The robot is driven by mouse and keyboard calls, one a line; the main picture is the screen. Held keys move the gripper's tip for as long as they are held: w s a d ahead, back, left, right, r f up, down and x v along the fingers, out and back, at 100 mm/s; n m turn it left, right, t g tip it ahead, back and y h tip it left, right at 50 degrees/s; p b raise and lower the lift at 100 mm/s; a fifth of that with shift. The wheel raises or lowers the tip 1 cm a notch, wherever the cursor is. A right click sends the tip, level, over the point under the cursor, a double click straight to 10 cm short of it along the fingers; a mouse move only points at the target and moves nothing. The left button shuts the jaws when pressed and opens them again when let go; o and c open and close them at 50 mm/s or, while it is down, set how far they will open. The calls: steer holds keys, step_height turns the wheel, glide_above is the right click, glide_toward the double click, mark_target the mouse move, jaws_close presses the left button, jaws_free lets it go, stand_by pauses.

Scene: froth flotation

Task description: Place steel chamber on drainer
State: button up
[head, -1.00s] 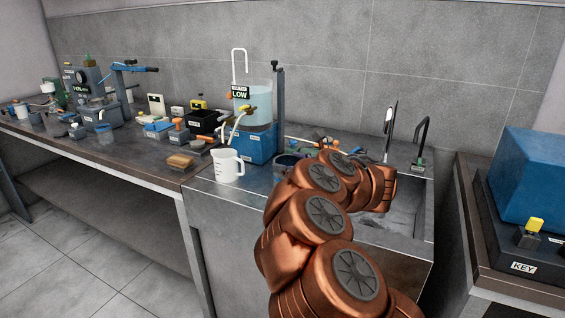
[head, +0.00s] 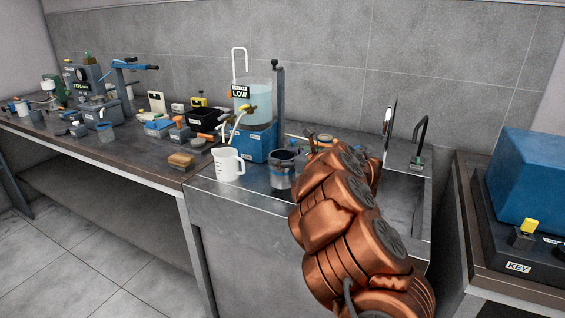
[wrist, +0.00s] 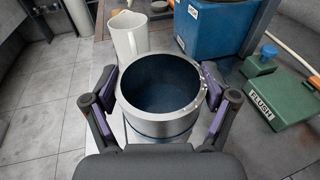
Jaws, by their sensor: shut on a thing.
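The steel chamber (head: 281,176) is an open round pot with a grey metal rim and a dark blue inside. It stands upright over the steel drainer top (head: 232,196), left of the sink basin. Whether its base touches the top, I cannot tell. In the wrist view the chamber (wrist: 158,122) fills the middle. My gripper (wrist: 160,108) has a purple-padded finger on each side of it and is shut on it. In the head view my copper arm hides the fingers.
A white jug (head: 228,165) stands just left of the chamber. Behind is a blue-based machine (head: 258,145) with a clear tank. A green FLUSH box (wrist: 268,95) lies to the right in the wrist view. The sink basin (head: 405,200) is at right.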

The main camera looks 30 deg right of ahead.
steer(key=shift+f, duration=1.1)
steer(key=shift+f, duration=0.15)
steer(key=o, duration=1.6)
steer(key=shift+o, duration=0.2)
steer(key=b+v, duration=0.2)
steer(key=v, duration=1)
steer(key=shift+b, duration=0.35)
